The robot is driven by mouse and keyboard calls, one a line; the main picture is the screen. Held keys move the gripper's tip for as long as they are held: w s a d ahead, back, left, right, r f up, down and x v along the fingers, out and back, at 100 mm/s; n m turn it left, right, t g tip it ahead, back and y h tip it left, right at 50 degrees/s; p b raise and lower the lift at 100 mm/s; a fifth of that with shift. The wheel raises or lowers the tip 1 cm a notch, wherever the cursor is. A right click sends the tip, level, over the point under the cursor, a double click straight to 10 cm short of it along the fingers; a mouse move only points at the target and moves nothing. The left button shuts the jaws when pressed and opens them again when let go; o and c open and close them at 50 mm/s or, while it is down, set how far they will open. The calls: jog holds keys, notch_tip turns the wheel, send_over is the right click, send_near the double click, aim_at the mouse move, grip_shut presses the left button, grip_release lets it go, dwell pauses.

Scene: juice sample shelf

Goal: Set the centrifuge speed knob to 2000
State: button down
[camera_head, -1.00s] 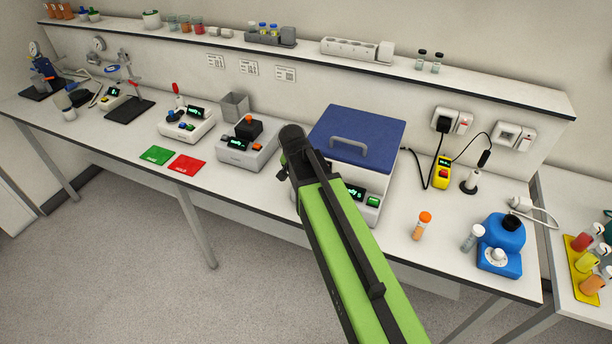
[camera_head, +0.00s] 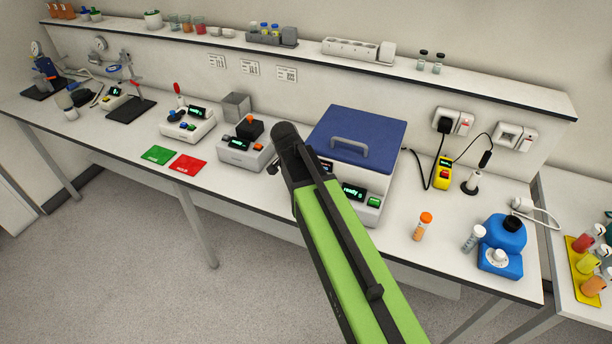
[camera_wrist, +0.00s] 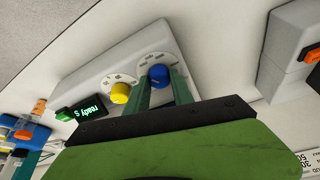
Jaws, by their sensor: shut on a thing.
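The centrifuge is the white box with a blue lid (camera_head: 362,137) and a grey handle, right of centre in the head view. Its display (camera_head: 352,190) reads "ready", and a green button (camera_head: 373,202) is beside it. In the wrist view its front panel has a blue knob (camera_wrist: 158,75) and a yellow knob (camera_wrist: 121,93), each on a white dial. My gripper (camera_wrist: 160,80) is shut on the blue knob, one teal finger on each side. The dial numbers are too small to read. In the head view my arm hides the knobs and fingers.
A long shelf (camera_head: 400,72) runs behind.

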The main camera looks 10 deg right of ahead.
jog(key=shift+s, duration=0.1)
jog(key=c, duration=1.1)
grip_release()
jog(key=shift+r, duration=0.1)
jog(key=p+v, duration=1.6)
jog(key=v, duration=0.1)
jog(key=shift+r, duration=0.1)
